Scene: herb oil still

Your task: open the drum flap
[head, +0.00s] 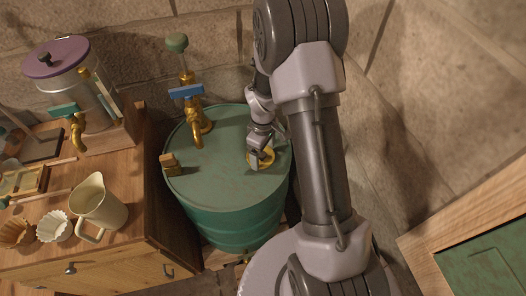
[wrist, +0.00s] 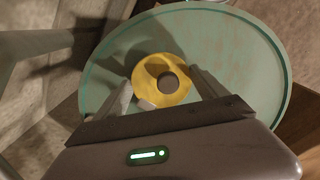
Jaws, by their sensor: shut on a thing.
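The green drum (head: 225,180) stands upright beside the wooden counter, its round top facing up. A round yellow flap (head: 268,158) with a grey knob in its middle lies on the right part of the drum top; in the wrist view the yellow flap (wrist: 178,97) sits between my two fingers. My gripper (head: 258,158) reaches down onto it and is shut on it, one finger at each side. The flap looks flat on the top. My gripper hides part of it in the head view.
A brass tap with a blue handle (head: 186,91) stands at the drum's back left, and a small wooden block (head: 170,162) sits at its left rim. The counter holds a metal urn (head: 85,90), a cream jug (head: 98,203) and paper filters. A stone wall is behind.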

